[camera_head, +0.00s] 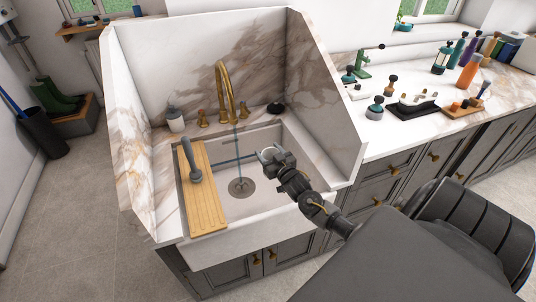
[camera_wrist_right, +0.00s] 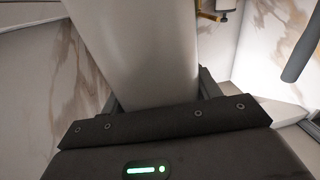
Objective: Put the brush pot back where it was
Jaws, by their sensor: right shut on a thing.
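The brush pot looks like a pale, smooth, round-walled thing (camera_wrist_right: 135,50) that fills the middle of the right wrist view. My right gripper (camera_head: 272,156) is shut on it and holds it over the right part of the white sink (camera_head: 218,253). In the head view only a small pale rim of the pot (camera_head: 266,152) shows at the jaws; the rest is hidden by the gripper. A grey brush (camera_head: 189,157) stands on the wooden board (camera_head: 206,198) across the sink's left side. My left gripper is not in view.
A brass tap (camera_head: 224,85) stands behind the sink, with a thin bluish stream below it. A soap bottle (camera_head: 175,120) and a dark round thing (camera_head: 275,108) are on the back ledge. High marble panels flank the sink. The right counter holds bottles and a black tray (camera_head: 413,109).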

